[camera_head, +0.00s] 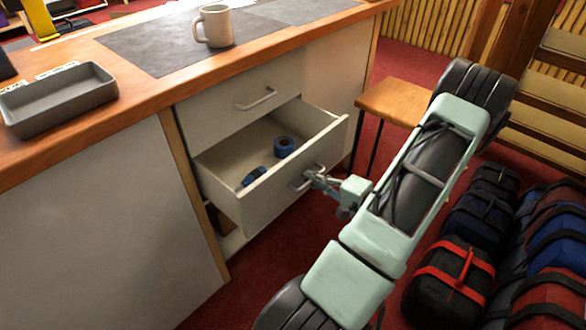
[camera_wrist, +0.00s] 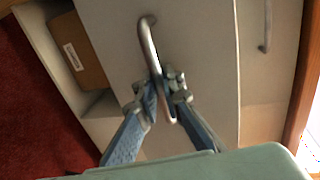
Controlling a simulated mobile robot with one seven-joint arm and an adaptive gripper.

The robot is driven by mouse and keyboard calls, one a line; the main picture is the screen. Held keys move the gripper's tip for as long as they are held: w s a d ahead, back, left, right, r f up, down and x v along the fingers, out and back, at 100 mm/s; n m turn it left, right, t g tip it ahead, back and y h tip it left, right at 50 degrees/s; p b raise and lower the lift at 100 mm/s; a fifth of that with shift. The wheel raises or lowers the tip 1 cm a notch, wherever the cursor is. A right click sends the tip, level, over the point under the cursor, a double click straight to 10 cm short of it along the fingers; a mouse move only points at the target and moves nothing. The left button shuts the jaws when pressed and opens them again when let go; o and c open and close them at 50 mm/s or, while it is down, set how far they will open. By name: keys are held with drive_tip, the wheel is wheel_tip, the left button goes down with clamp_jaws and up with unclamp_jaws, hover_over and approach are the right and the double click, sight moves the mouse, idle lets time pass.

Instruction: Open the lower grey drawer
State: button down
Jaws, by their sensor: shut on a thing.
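The lower grey drawer (camera_head: 272,196) stands pulled out of the bench, with its inside showing in the head view. Its front (camera_wrist: 205,60) fills the middle of the wrist view. My gripper (camera_head: 318,176) is at the drawer's front, shut on the metal bar handle (camera_wrist: 148,45). In the wrist view my gripper's fingers (camera_wrist: 162,92) close around one end of that handle. Two blue items, a roll (camera_head: 284,146) and a smaller piece (camera_head: 254,176), lie inside the drawer.
The upper drawer (camera_head: 225,108) is closed. A wooden stool (camera_head: 393,101) stands right of the open drawer. Several bags (camera_head: 455,280) lie on the red floor at the right. A mug (camera_head: 213,26) and a grey tray (camera_head: 58,100) are on the bench top.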

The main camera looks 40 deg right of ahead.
drive_tip(key=f+b+v, duration=0.1)
drive_tip(key=v, duration=0.7)
drive_tip(key=shift+s+f, duration=0.2)
drive_tip(key=shift+f, duration=0.1)
drive_tip(key=c, duration=2.3)
unclamp_jaws()
drive_tip(key=shift+c, duration=0.2)
drive_tip(key=v, duration=1.2)
drive_tip(key=shift+d, duration=0.1)
